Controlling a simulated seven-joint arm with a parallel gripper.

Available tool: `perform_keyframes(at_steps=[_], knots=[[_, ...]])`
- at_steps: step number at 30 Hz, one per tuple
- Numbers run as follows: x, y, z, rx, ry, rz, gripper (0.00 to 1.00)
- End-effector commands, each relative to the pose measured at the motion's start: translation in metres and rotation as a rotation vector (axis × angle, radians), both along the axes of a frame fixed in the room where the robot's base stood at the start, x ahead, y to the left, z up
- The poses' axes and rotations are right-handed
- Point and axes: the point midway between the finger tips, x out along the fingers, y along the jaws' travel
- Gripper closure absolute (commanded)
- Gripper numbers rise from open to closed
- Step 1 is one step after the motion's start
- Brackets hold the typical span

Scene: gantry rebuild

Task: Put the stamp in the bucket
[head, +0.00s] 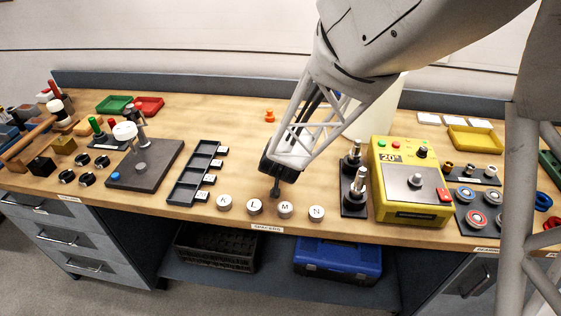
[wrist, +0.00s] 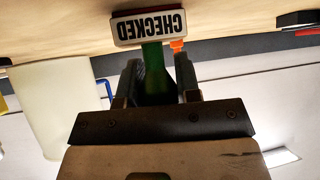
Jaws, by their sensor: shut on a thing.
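The stamp shows in the wrist view as a green handle (wrist: 153,62) with a white block (wrist: 149,27) marked CHECKED, its lettering upside down. My gripper (wrist: 160,75) is shut on the green handle, one finger on each side. In the head view my gripper (head: 278,174) is over the front middle of the bench, and the stamp cannot be clearly made out there. The bucket (head: 378,112) is pale and stands behind my arm, partly hidden by it. It also shows at the left of the wrist view (wrist: 48,105), apart from the stamp.
Round lettered pieces (head: 285,209) line the bench front below my gripper. A black tray (head: 191,178) is to the left. A black holder with metal posts (head: 354,205) and a yellow box (head: 405,205) are to the right. A small orange piece (head: 269,116) stands farther back, with clear bench around it.

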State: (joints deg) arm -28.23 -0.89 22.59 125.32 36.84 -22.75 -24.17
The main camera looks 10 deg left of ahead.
Motion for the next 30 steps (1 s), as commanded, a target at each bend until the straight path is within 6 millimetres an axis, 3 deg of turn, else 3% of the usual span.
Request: perform_keyframes(at_steps=[3,14,23,30], knots=[[0.000,0.000,0.000,0.000,0.000,0.000,0.97],[0.000,0.000,0.005,0.001,-0.001,-0.001,0.97],[0.001,0.000,0.034,0.001,-0.003,0.000,0.97],[-0.026,-0.012,0.039,0.000,-0.001,0.000,0.97]])
